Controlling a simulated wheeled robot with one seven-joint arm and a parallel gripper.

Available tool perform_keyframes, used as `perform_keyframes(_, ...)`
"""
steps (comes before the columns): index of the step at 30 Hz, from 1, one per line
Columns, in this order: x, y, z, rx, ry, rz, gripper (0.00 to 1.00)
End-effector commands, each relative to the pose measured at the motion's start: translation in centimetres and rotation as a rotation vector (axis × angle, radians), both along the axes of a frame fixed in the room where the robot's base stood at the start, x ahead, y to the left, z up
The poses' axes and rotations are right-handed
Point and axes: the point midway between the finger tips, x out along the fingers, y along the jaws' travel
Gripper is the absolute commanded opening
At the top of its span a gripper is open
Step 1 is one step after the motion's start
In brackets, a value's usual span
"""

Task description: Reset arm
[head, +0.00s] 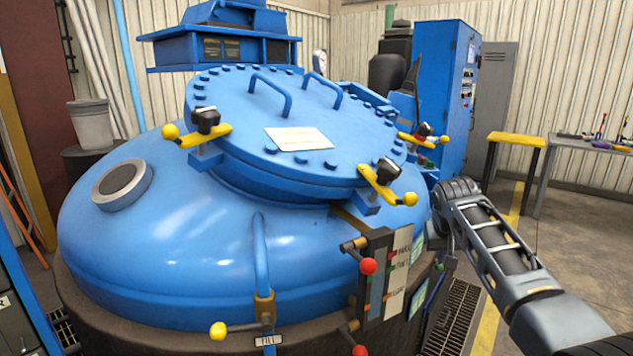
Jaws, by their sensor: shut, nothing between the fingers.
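My arm (500,245) comes in from the lower right. It rises to a bent joint (457,190) beside the right side of the blue furnace (165,235). Past that joint the arm drops down behind the furnace's edge and the control panel. My gripper is not visible, so I cannot see what it is near.
The furnace's round bolted lid (255,110) is down, with yellow-handled clamps (388,183) around it. A lever panel (385,275) with red knobs stands in front, close to my arm. A blue cabinet (440,85) and a workbench (590,145) stand behind. Open floor lies right.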

Motion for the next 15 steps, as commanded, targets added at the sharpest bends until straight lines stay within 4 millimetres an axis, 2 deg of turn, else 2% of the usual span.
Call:
perform_keyframes(1,-0.9,1.1,-2.7,0.015,-0.013,0.02,0.0)
perform_keyframes(3,-1.9,2.4,-5.3,0.032,-0.038,0.042,0.0)
perform_keyframes(8,-5.1,5.1,-11.3,0.073,-0.099,0.087,0.0)
perform_keyframes(15,-12.2,9.0,-18.8,0.135,-0.203,0.135,0.0)
